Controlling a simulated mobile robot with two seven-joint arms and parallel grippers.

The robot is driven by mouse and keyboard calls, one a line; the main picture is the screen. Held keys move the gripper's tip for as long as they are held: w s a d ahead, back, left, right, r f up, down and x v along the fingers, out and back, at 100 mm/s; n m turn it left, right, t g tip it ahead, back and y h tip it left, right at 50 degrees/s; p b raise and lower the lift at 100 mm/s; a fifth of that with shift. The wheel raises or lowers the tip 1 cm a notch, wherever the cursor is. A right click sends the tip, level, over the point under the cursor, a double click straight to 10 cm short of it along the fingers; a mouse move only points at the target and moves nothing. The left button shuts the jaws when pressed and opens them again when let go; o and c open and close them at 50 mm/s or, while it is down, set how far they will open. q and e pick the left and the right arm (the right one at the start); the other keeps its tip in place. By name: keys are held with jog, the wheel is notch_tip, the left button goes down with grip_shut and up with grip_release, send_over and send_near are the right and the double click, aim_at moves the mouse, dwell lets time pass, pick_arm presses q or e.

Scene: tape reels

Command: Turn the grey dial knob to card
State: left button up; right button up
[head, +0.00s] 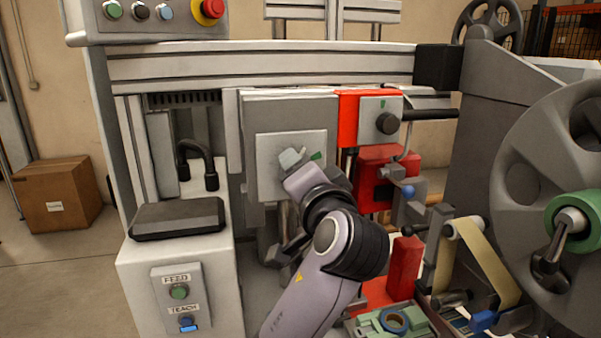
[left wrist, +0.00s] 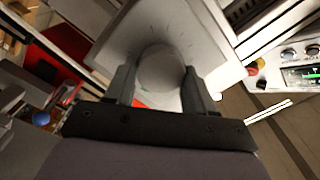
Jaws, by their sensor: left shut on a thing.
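The grey dial knob (left wrist: 160,72) is a round grey disc on a light grey square plate (left wrist: 205,30). In the left wrist view it sits between the two fingers of my left gripper (left wrist: 158,88), which is shut on it. In the head view my left gripper (head: 295,165) reaches up to the plate (head: 265,150) and covers the knob. A small green mark (head: 317,156) shows on the plate just right of the fingers. No card label can be read, and the knob's pointing direction is hidden. My right gripper is not in view.
A black knob (head: 388,123) on another plate sits to the right, beside red housings (head: 380,170). A large grey reel (head: 530,140) stands at far right. A FEED and TEACH button box (head: 180,300) is at lower left. A green fixture (head: 420,322) lies below.

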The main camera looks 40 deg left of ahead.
pick_arm(q)
jog(key=shift+f+m, duration=0.2)
jog(key=shift+m, duration=3.6)
jog(key=o, duration=1)
jog(key=shift+o, duration=0.2)
jog(key=shift+d, duration=0.15)
jog(key=b+v, duration=0.1)
jog(key=v, duration=0.6)
